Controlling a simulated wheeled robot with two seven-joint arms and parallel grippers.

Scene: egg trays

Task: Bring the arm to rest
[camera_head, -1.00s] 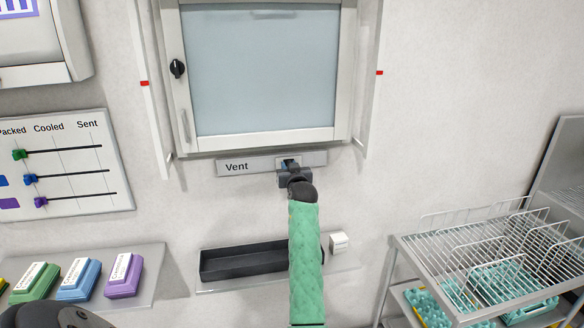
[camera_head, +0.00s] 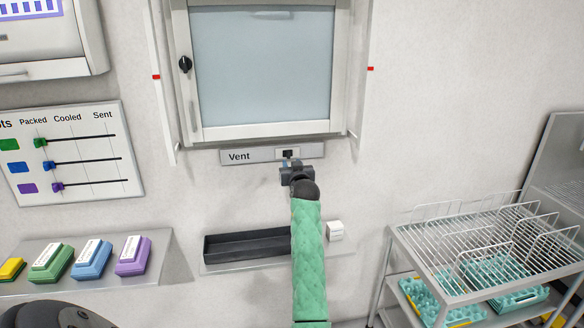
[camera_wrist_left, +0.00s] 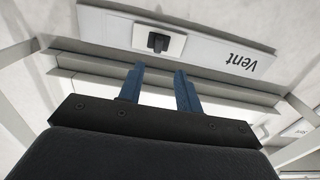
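My left arm, in a green quilted sleeve (camera_head: 308,255), reaches up the middle of the head view. Its gripper (camera_head: 291,163) is just below the small black switch (camera_head: 288,153) on the Vent panel (camera_head: 240,156). In the left wrist view the two blue fingers (camera_wrist_left: 159,70) stand apart with nothing between them. The switch (camera_wrist_left: 158,42) shows beyond the fingertips, with a visible gap. My right gripper is not in view.
A cabinet with a pale window (camera_head: 262,65) is above the panel. A black trough (camera_head: 247,245) and a small white block (camera_head: 335,230) sit on a shelf below. A wire-rack cart (camera_head: 455,250) stands right. Coloured blocks lie on a left ledge (camera_head: 165,262).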

